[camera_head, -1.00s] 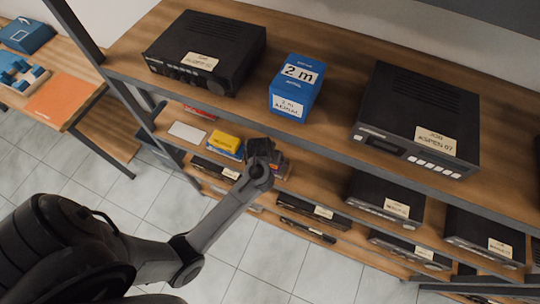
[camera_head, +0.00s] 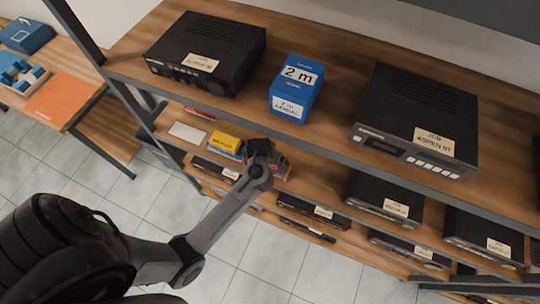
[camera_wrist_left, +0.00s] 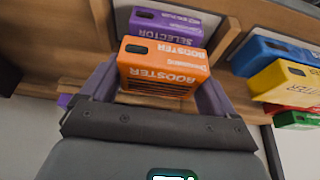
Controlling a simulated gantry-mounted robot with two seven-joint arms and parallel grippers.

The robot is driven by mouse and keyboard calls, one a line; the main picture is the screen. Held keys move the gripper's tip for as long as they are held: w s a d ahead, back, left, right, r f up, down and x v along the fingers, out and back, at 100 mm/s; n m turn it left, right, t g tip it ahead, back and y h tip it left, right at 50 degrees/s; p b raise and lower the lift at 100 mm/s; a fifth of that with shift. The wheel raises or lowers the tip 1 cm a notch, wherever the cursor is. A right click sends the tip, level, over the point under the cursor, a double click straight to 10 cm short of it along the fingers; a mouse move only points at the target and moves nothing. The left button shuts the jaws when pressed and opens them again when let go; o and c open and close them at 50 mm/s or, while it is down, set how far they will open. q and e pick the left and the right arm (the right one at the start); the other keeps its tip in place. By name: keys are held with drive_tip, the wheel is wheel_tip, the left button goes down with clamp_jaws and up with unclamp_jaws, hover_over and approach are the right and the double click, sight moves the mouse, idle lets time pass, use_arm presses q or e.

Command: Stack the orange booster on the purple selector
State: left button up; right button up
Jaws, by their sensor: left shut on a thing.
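My left gripper (camera_head: 268,160) reaches into the shelf level below the top board. In the left wrist view, my left gripper (camera_wrist_left: 158,95) is shut on the orange booster (camera_wrist_left: 165,68), with one finger on each side of it. The purple selector (camera_wrist_left: 165,24) shows just beyond the booster and is partly hidden by it. I cannot tell whether the two touch or whether the booster rests on it. In the head view my gripper and the top board hide most of both. My right gripper is not in view.
A yellow box (camera_wrist_left: 285,80) lies near a blue one (camera_wrist_left: 275,52), with red and green ones beside them. The top board (camera_head: 330,130) overhangs my gripper and carries black hi-fi units and a blue box (camera_head: 296,88). Black units (camera_head: 385,194) fill the shelf to the right.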

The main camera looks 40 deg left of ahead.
use_arm(q)
drive_tip(key=shift+f, duration=0.6)
idle(1.0)
drive_tip(key=o, duration=0.8)
drive_tip(key=shift+o, duration=0.2)
drive_tip(key=p+v, duration=0.3)
drive_tip(key=v, duration=0.8)
drive_tip(key=shift+p, duration=0.3)
